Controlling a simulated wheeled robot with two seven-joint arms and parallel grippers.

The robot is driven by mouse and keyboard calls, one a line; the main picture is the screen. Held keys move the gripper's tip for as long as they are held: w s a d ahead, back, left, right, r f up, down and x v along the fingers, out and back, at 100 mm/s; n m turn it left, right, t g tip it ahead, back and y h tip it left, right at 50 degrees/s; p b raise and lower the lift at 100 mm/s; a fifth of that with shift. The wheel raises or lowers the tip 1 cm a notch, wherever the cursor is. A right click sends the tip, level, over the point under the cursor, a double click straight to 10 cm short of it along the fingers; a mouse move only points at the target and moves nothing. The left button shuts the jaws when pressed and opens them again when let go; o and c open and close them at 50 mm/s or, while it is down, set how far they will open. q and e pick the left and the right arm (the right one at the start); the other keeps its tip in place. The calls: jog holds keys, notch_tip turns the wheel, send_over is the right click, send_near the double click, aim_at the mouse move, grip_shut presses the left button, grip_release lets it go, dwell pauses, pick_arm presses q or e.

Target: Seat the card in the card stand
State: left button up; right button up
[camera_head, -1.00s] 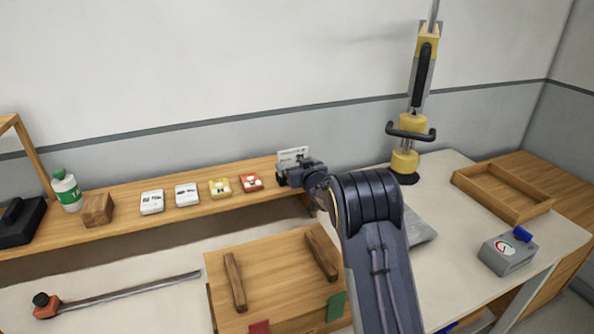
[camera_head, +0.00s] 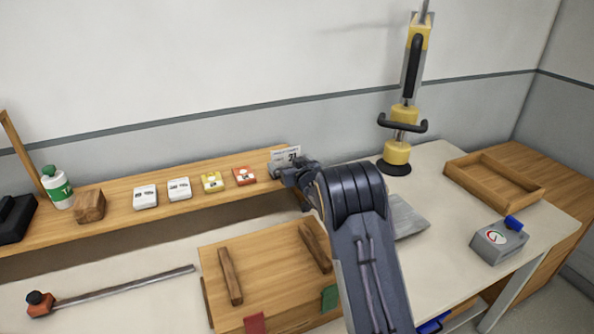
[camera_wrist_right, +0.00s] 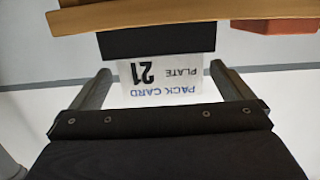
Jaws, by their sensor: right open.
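The white card (camera_head: 285,157), printed "PACK CARD PLATE 21", stands at the right end of the wooden shelf. In the right wrist view the card (camera_wrist_right: 160,80) appears upside down. Its edge meets the black card stand (camera_wrist_right: 155,42), and it looks set in the stand; how deep cannot be seen. My right gripper (camera_head: 284,172) is at the card. In the wrist view its two fingers (camera_wrist_right: 162,85) are apart, one on each side of the card, with gaps between. The stand is hidden behind my gripper in the head view. My left gripper is out of view.
A red box (camera_head: 244,176), a yellow box (camera_head: 212,182) and two white boxes sit left of the card on the shelf (camera_head: 120,190). A wooden box with two bars (camera_head: 265,270) stands in front. A yellow-black column tool (camera_head: 398,150) stands to the right.

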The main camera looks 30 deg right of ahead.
jog(key=s+a+r+m+g+b, duration=0.1)
jog(key=s+r+m+g+b, duration=0.2)
jog(key=s, duration=2.1)
jog(key=s+a+f+g+y, duration=0.1)
jog(key=s+a+g, duration=0.1)
jog(key=s+a, duration=0.3)
jog(key=s+a+f+n+g+y, duration=0.1)
jog(key=s+a+f+g+y, duration=0.1)
jog(key=s, duration=1.1)
jog(key=s+a+f+n+g+y, duration=0.1)
jog(key=s+a+f+g, duration=0.1)
jog(key=s+a, duration=0.5)
jog(key=shift+s+a+g+y, duration=0.3)
jog(key=shift+s+g, duration=0.5)
jog(key=shift+s, duration=0.25)
